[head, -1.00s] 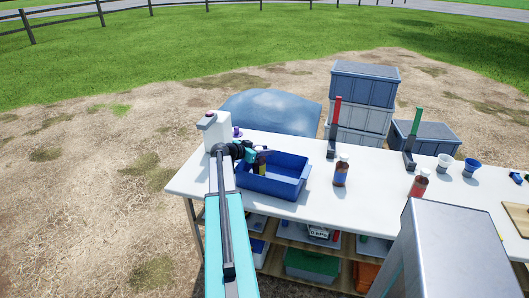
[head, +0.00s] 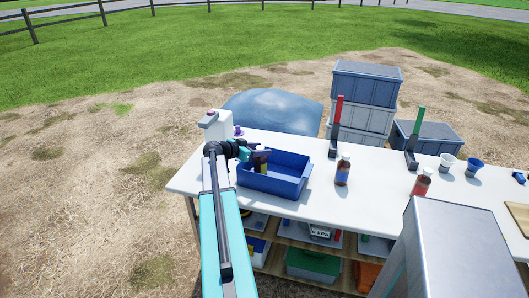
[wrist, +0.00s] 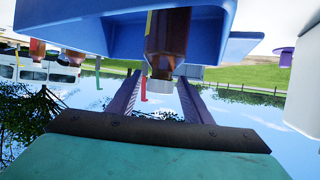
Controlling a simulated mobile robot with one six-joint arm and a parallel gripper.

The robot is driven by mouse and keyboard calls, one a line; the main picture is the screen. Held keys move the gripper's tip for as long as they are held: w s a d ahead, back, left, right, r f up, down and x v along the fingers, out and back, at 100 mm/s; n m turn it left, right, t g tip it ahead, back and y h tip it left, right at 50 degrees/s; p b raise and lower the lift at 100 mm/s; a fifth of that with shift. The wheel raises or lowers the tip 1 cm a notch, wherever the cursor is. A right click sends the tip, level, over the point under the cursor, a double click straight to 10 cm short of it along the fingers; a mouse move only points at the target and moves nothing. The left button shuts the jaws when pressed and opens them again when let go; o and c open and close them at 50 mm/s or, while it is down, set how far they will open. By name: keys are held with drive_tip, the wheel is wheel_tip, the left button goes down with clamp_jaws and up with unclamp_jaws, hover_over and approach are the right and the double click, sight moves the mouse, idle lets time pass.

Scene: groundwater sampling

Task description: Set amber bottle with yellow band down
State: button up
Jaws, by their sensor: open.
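The amber bottle with the yellow band (head: 263,166) stands upright in the left part of the blue tray (head: 290,186). In the wrist view, which is upside down, the bottle (wrist: 168,35) shows its amber body, a sliver of yellow at its edge and its pale cap. My gripper (head: 258,153) is at the tray's left end, close to the bottle's top. In the wrist view its two purple fingers (wrist: 160,80) are spread, with the cap between them and gaps at both sides. The bottle's base is hidden by the tray wall.
A red-handled stand (head: 336,130) and a green-handled one (head: 414,142) are behind. A white dispenser (head: 214,126) stands close behind my gripper.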

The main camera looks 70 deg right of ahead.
drive_tip(key=b+v, duration=0.1)
drive_tip(key=v, duration=0.7)
drive_tip(key=shift+r, duration=0.1)
idle(0.6)
